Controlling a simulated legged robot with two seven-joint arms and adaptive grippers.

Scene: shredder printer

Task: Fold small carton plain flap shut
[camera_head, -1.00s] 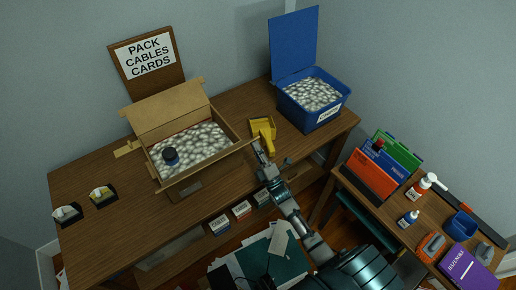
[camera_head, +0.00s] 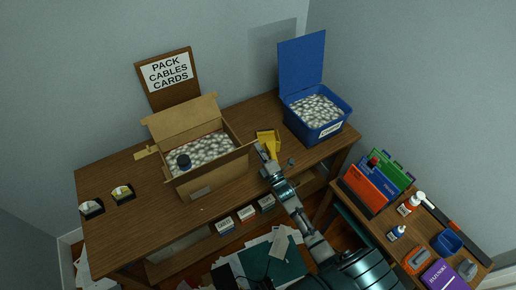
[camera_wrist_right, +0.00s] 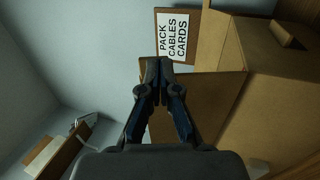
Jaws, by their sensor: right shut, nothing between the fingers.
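The open carton (camera_head: 197,192) stands on the wooden table, filled with pale packing peanuts (camera_head: 212,148). Its tall back flap (camera_head: 183,118) stands up, and a small left flap (camera_head: 146,152) sticks outward. The front flap (camera_head: 218,170) is raised and hides part of the filling. I cannot tell which flap is the plain one. My right gripper (camera_head: 259,147) is shut and empty at the right end of the front flap; contact is unclear. In the right wrist view, the shut fingers (camera_wrist_right: 158,64) are in front of a brown carton panel (camera_wrist_right: 212,100). My left gripper is not in view.
A dark blue-capped item (camera_head: 184,161) lies on the peanuts. Two small black holders (camera_head: 122,194) are at the left. The table front left is clear.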

